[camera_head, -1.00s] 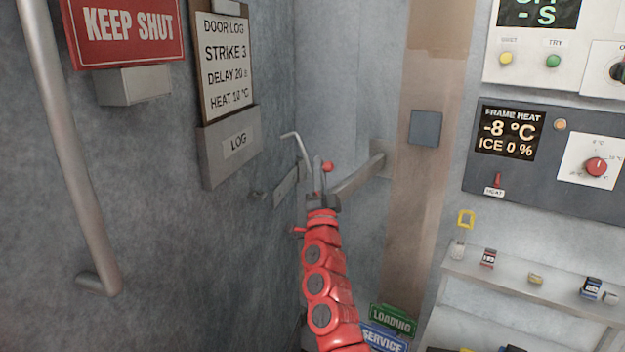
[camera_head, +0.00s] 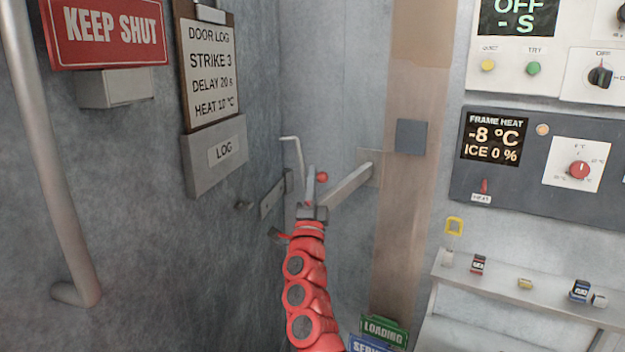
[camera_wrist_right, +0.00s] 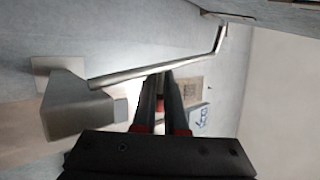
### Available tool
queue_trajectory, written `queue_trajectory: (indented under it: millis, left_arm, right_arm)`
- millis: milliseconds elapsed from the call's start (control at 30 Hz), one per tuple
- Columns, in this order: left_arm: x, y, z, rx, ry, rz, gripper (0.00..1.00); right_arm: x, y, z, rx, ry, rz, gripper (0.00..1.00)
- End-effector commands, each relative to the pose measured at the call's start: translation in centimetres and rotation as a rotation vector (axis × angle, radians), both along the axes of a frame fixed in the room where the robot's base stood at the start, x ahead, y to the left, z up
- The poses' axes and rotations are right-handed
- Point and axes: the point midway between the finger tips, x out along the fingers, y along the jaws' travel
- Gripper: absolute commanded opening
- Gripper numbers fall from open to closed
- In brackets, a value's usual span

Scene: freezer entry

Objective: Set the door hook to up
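The door hook (camera_head: 300,160) is a thin grey metal rod with a bent upper end. In the head view it stands nearly upright, its tip bent to the left. A bar-like bracket (camera_head: 350,184) runs from a wall plate toward its lower end. My right gripper (camera_head: 311,190) is at the rod's lower part, beside a small red knob (camera_head: 322,177). In the right wrist view the rod (camera_wrist_right: 150,72) crosses at the fingertips (camera_wrist_right: 166,80). A narrow gap shows between the fingers; whether they clamp the rod is unclear. My left gripper is not in view.
A metal plate (camera_head: 272,198) and a small peg (camera_head: 245,206) are on the grey left wall, near the hook. A long vertical handle (camera_head: 50,160) is at far left. Control panels (camera_head: 535,165) and a shelf (camera_head: 515,290) with small items stand at right.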

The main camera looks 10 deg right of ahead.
Motion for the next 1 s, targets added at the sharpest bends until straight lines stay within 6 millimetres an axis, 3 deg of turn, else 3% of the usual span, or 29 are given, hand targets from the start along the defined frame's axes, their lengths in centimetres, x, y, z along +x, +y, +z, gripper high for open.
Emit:
queue_trajectory:
  millis: [33, 167, 467, 633, 1000]
  left_arm:
    - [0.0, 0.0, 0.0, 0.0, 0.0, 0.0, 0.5]
    - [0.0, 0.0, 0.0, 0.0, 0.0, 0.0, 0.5]
    - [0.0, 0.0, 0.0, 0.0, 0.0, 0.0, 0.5]
    - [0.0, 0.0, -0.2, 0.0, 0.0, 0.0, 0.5]
    - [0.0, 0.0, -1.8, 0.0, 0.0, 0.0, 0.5]
  right_arm:
    - [0.0, 0.0, -0.1, 0.001, 0.002, 0.0, 0.18]
    - [0.0, 0.0, -0.1, 0.0, 0.001, -0.001, 0.39]
    - [-0.1, 0.0, -0.1, 0.0, 0.001, 0.001, 0.39]
    - [-1.0, 0.3, -1.2, -0.001, 0.004, 0.003, 0.39]
    - [-6.9, 1.3, -6.1, 0.003, 0.005, 0.0, 0.39]
